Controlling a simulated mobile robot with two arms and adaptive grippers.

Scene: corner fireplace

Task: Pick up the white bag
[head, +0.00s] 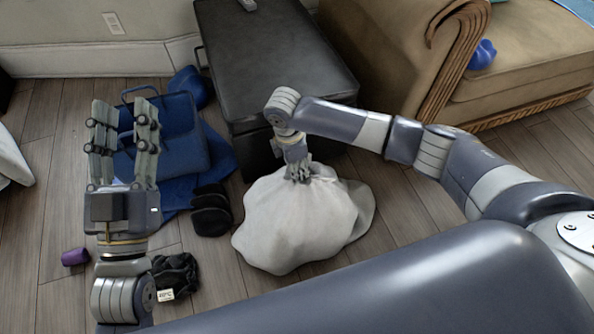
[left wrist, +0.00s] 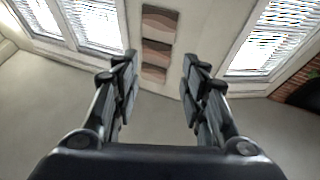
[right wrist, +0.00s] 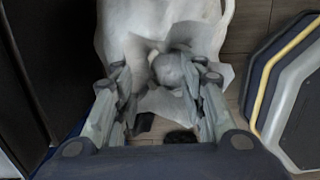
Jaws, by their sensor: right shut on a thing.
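The white bag (head: 290,225) sits on the wooden floor in front of the black chest, bulging and gathered at its top. My right gripper (head: 299,176) reaches down onto the bag's top and is shut on the gathered cloth. In the right wrist view the white bag (right wrist: 185,35) fills the upper middle, with bunched cloth between the fingers of the right gripper (right wrist: 163,85). My left gripper (head: 124,112) points up at the left of the head view, open and empty. The left wrist view shows the left gripper's fingers (left wrist: 160,75) spread apart with nothing between them.
A black chest (head: 275,60) stands behind the bag. A blue bag (head: 170,130) and blue cloth lie to its left, with black shoes (head: 211,208) close by. A purple cylinder (head: 75,257) and a black item (head: 176,275) lie nearer. A brown sofa (head: 520,60) stands at the back right. Floor right of the bag is clear.

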